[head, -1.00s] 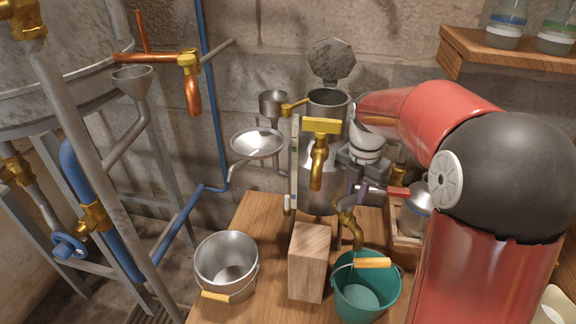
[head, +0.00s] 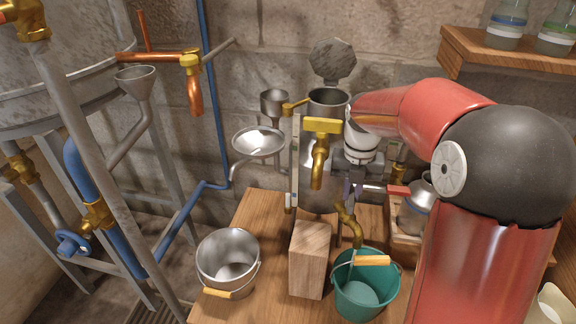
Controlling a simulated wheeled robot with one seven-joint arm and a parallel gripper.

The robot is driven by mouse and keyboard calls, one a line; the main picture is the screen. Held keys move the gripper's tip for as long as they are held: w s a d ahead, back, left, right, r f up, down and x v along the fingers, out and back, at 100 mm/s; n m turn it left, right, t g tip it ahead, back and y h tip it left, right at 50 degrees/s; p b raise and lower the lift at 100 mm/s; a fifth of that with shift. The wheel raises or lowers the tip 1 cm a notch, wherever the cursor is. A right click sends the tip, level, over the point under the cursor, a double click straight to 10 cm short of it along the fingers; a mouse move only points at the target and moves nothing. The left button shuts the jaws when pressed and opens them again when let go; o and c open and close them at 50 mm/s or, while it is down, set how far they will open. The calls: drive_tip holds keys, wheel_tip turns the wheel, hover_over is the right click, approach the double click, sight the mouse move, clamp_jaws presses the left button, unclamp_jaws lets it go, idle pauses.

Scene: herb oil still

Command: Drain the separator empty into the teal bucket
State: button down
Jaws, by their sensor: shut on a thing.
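The separator (head: 316,190) is a metal cylinder standing on the table with its round lid (head: 333,58) tipped up. A brass upper tap (head: 320,150) sticks out at its front. A curved brass drain spout (head: 348,222) leaves low on its right, above the teal bucket (head: 347,302). The bucket's inside shows a paler round surface; I cannot tell whether it is liquid. My gripper (head: 353,186) is beside the separator, above the spout. It is shut on a thin lever with a red grip (head: 398,191); the contact is small and partly hidden.
A grey metal bucket (head: 228,262) and a wooden block (head: 311,258) stand left of the teal bucket. A steel funnel dish (head: 258,141) is left of the separator. A flask (head: 414,216) sits behind, at right. Blue pipes and a large tank (head: 70,65) fill the left.

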drive_tip(key=shift+a+f, duration=0.1)
drive_tip(key=shift+a, duration=0.3)
drive_tip(key=shift+d+n, duration=0.15)
drive_tip(key=shift+n, duration=1.45)
drive_tip(key=shift+w+r, duration=0.15)
drive_tip(key=shift+r, duration=0.05)
drive_tip(key=shift+n, duration=0.3)
